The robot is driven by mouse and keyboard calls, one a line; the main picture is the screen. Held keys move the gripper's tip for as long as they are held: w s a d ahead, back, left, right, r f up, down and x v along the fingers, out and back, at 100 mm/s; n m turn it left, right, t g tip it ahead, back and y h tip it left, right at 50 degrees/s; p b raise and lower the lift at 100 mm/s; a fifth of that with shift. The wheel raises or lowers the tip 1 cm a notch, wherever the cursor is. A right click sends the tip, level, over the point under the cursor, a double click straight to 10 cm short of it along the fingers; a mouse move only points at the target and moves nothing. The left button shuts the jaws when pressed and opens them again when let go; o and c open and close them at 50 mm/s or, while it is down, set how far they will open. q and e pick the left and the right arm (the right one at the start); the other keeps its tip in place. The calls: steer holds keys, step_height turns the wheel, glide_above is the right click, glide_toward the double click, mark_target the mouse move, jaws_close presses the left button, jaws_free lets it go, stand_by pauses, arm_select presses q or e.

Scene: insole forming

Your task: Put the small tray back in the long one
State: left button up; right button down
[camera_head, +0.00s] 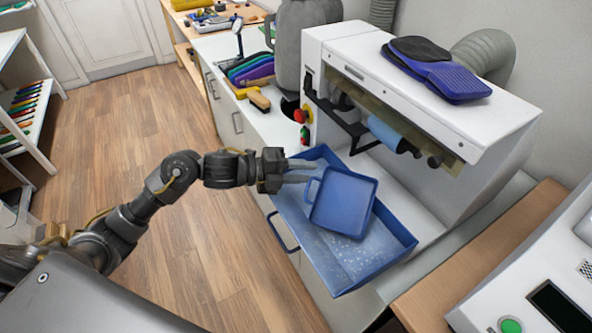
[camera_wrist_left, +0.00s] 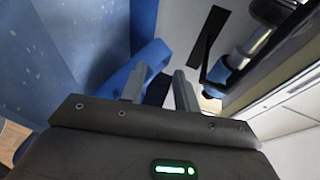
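The long tray's floor is dusted with pale specks. Blue tray surfaces show just beyond the fingers. My right gripper is out of view.
A white machine (camera_head: 455,120) with a roller stands right behind the long tray, with dark blue insoles (camera_head: 440,72) on top. Red and green buttons (camera_head: 302,125) sit at its left. Brushes and coloured insoles (camera_head: 252,70) lie on the counter behind. Open wooden floor is at left.

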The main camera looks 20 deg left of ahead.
arm_select(q)
steer(key=b+v, duration=0.3)
steer(key=v, duration=0.9)
steer(key=shift+r, duration=0.3)
